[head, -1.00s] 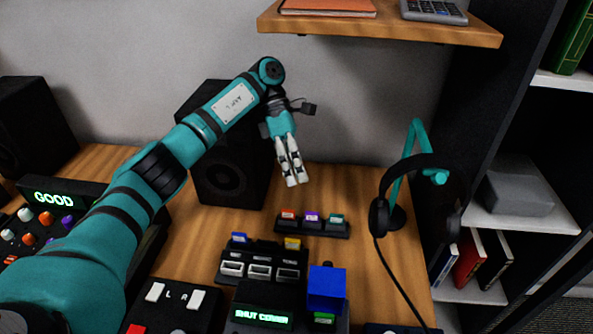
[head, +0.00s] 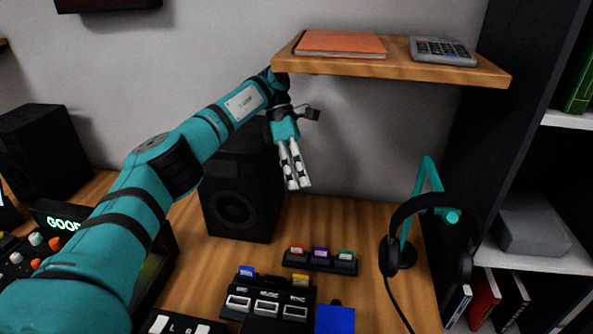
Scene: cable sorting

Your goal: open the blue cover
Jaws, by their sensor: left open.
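The blue cover (head: 335,319) shows at the bottom edge of the head view, right of a black unit with several slots. Its lower part is cut off, and I cannot tell whether it stands open or shut. My left gripper (head: 298,187) is in the air in front of the wall, right of a black speaker, well above and behind the blue cover. Its white fingers point down, slightly apart, with nothing between them. My right gripper is not in view.
The slotted unit (head: 267,305) and a strip of coloured plugs (head: 320,261) sit on the wooden desk. The speaker (head: 242,200) stands behind. A headphone stand (head: 430,180) with headphones is at the right. A wooden shelf (head: 390,66) overhangs the arm.

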